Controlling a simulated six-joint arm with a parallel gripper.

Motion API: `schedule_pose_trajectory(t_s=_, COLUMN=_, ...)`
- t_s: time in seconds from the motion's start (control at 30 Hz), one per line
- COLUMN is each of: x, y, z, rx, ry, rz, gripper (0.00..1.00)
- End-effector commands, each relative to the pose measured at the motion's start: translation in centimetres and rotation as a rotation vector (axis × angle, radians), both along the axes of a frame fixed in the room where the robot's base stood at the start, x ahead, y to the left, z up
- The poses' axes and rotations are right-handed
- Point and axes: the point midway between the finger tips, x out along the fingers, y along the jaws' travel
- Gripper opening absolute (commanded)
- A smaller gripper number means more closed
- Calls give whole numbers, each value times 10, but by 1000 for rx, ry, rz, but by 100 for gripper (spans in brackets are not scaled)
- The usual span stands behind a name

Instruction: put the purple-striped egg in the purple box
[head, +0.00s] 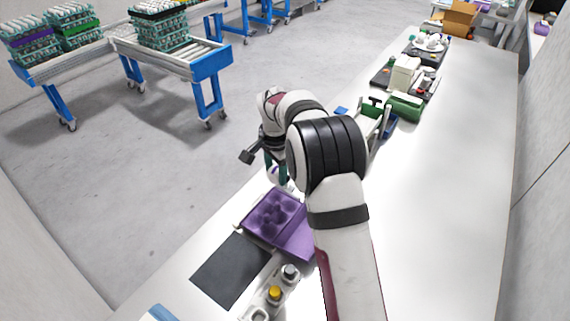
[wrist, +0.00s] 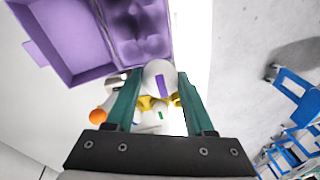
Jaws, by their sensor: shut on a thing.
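The white egg (wrist: 157,73) with a purple stripe is between the teal fingers of my gripper (wrist: 157,88) in the wrist view. The gripper is shut on it. In the head view my gripper (head: 277,172) is just beyond the far edge of the purple box (head: 297,243), with the egg partly hidden there by the arm. The box is open, with moulded egg cups in one part. Its right side is hidden by my arm. In the wrist view the box (wrist: 88,72) fills the upper left, apart from the egg.
A green device (head: 404,106) and other equipment stand farther along the white table (head: 452,170). Blue-framed roller carts (head: 205,62) with stacked trays stand across the floor.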

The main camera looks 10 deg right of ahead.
Motion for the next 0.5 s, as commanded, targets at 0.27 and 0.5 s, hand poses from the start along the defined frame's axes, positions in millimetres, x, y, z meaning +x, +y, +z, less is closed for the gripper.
schedule_pose_trajectory(t_s=0.27, x=7, y=3, z=-32, rx=1, ry=-2, rz=-64, gripper=34)
schedule_pose_trajectory(t_s=0.5, x=7, y=3, z=-69, rx=1, ry=-1, rz=-63, gripper=34)
